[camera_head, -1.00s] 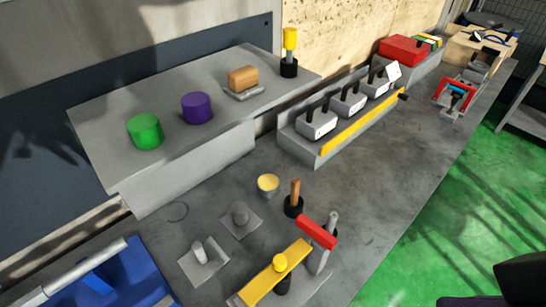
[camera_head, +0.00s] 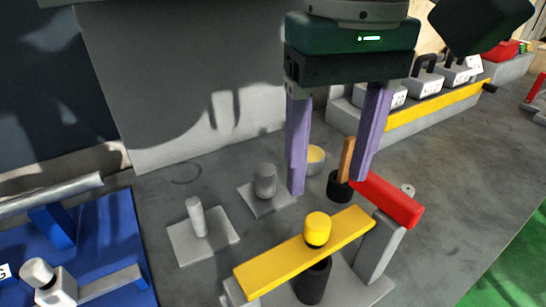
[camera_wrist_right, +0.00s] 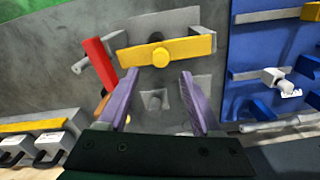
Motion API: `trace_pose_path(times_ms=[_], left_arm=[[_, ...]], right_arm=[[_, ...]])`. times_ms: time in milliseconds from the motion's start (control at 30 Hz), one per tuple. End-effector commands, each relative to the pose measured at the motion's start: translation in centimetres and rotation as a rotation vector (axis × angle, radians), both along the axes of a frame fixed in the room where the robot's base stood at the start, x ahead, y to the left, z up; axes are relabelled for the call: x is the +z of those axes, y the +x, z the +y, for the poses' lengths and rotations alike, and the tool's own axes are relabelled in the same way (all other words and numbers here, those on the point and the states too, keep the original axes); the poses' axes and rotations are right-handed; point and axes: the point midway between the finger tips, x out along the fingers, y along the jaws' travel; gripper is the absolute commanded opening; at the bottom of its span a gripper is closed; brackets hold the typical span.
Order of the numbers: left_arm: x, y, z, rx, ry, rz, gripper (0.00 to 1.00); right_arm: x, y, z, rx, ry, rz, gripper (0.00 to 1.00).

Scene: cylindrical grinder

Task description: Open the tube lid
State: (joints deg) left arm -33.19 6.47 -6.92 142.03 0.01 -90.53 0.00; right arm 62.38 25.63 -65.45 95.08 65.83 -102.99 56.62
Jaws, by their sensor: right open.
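My right gripper (camera_head: 330,183) is open and empty, its two purple fingers pointing down above the bench. It also shows in the right wrist view (camera_wrist_right: 158,82). A black tube (camera_head: 313,283) with a round yellow cap (camera_head: 317,228) stands at a yellow bar (camera_head: 290,252), in front of and below the fingers. I cannot tell which part is the tube lid. The yellow cap (camera_wrist_right: 160,57) and bar (camera_wrist_right: 190,48) lie beyond the fingertips in the wrist view. A red block (camera_head: 388,198) sits on a grey post at the bar's right end. My left gripper is out of view.
A grey cylinder (camera_head: 265,181) and a thin grey peg (camera_head: 196,217) stand on square plates to the left. A wooden handle in a black cup (camera_head: 340,188) and a yellow-filled bowl (camera_head: 315,159) are close to the fingers. A blue fixture (camera_head: 110,220) is at far left.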

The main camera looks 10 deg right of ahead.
Motion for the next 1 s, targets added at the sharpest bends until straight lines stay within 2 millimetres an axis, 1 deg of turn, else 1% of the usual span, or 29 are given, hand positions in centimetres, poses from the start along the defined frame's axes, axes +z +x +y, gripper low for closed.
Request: trace_pose_path(times_ms=[67, 300, 400, 500, 633, 867, 933, 1000], left_arm=[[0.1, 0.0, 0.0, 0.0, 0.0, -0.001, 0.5], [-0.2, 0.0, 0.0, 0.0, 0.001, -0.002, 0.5], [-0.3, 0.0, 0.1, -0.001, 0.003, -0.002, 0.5], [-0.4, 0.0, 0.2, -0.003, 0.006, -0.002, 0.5], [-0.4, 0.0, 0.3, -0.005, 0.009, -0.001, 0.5], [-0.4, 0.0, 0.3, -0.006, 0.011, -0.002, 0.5], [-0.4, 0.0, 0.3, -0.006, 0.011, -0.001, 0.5], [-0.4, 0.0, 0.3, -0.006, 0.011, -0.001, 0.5]], right_arm=[[-1.0, -0.1, 0.0, 0.0, -0.001, 0.003, 0.66], [-5.7, -0.1, 0.0, 0.002, 0.0, 0.003, 0.66], [-7.3, -0.1, 0.0, 0.003, 0.0, 0.001, 0.66], [-8.4, -0.1, 0.0, 0.004, 0.001, 0.0, 0.66], [-9.1, 0.0, 0.0, 0.005, 0.001, -0.003, 0.66], [-9.2, 0.0, 0.1, 0.006, 0.001, -0.003, 0.66], [-9.2, 0.0, 0.1, 0.006, 0.001, -0.003, 0.61], [-9.2, 0.0, 0.1, 0.006, 0.001, -0.003, 0.53]])
